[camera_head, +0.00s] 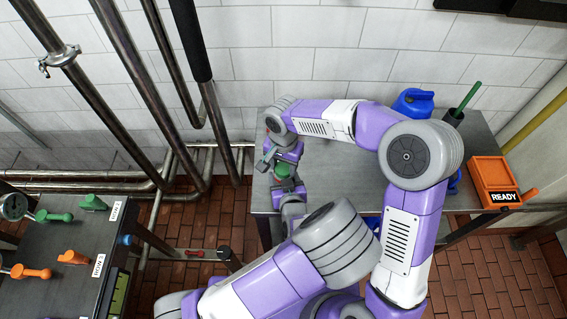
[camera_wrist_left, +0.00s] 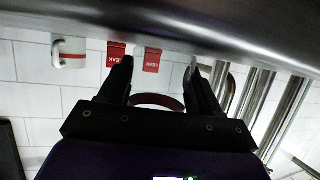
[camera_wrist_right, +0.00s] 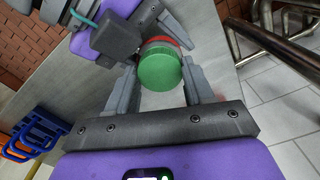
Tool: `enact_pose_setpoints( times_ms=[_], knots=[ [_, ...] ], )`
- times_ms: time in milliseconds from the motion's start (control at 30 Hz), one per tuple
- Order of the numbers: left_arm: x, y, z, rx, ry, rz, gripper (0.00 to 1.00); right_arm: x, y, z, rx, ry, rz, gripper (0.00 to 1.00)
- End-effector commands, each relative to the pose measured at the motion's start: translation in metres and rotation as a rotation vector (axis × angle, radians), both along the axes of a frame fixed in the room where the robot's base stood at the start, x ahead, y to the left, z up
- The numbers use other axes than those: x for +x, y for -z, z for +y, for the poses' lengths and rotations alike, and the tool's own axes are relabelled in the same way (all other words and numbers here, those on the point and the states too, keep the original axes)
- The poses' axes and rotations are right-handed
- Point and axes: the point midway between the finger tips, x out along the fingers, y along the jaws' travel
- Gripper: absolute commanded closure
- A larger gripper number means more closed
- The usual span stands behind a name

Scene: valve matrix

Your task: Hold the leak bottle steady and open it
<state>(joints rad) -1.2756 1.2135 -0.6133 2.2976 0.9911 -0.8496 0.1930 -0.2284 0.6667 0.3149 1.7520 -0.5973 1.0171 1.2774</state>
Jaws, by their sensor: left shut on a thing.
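The leak bottle's round green cap (camera_wrist_right: 160,70) shows in the right wrist view, with a strip of the red bottle body (camera_wrist_right: 166,42) behind it. In the head view the green cap (camera_head: 283,170) is between my two grippers, above the grey table. My right gripper (camera_wrist_right: 160,72) has its fingers apart, one on each side of the cap, with no clear grip on it. My left gripper (camera_wrist_left: 157,75) is shut on the bottle. A dark red curved part (camera_wrist_left: 157,101) shows between its fingers, and most of the bottle is hidden.
A blue can (camera_head: 413,102), a dark cup with a green rod (camera_head: 453,117) and an orange READY box (camera_head: 494,181) stand to the right. Red LEAK tags (camera_wrist_left: 152,61) and a white mug (camera_wrist_left: 70,51) show in the left wrist view. Pipes (camera_head: 130,75) rise at the left.

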Motion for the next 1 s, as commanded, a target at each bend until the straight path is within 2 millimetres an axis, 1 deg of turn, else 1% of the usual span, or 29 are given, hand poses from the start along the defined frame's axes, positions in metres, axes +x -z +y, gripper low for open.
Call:
enact_pose_setpoints(
  times_ms=[33, 167, 200, 267, 367, 467, 800, 900, 1000],
  knots=[
    [0.0000, -0.0001, 0.0000, 0.000, 0.000, 0.000, 1.00, 0.0001, -0.0002, 0.0001, 0.000, 0.000, 0.000, 0.63],
    [0.0000, -0.0001, 0.0000, 0.000, 0.000, 0.000, 1.00, 0.0001, -0.0003, 0.0001, 0.001, 0.000, 0.000, 0.83],
    [0.0000, -0.0001, 0.0000, 0.000, 0.000, 0.000, 1.00, 0.0001, -0.0003, 0.0001, 0.001, 0.000, 0.000, 0.86],
    [0.0000, -0.0001, 0.0000, 0.000, 0.000, 0.000, 1.00, 0.0002, -0.0003, 0.0001, 0.001, -0.007, 0.000, 0.86],
    [0.0000, 0.0000, -0.0001, 0.000, 0.000, 0.000, 1.00, 0.0002, -0.0004, 0.0000, 0.001, -0.073, 0.000, 0.86],
    [0.0000, 0.0000, -0.0001, 0.000, 0.000, 0.000, 1.00, 0.0003, -0.0005, 0.0000, 0.001, -0.222, -0.001, 0.86],
    [-0.0001, 0.0001, -0.0002, 0.000, 0.000, 0.000, 1.00, 0.0004, -0.0009, 0.0002, 0.002, -0.871, -0.002, 0.86],
    [-0.0001, 0.0001, -0.0002, 0.000, 0.001, 0.000, 1.00, 0.0004, -0.0011, 0.0002, 0.002, -1.027, -0.003, 0.86],
    [-0.0001, 0.0001, -0.0002, 0.000, 0.001, 0.000, 1.00, 0.0004, -0.0012, 0.0002, 0.002, -1.130, -0.003, 0.86]
  ],
)
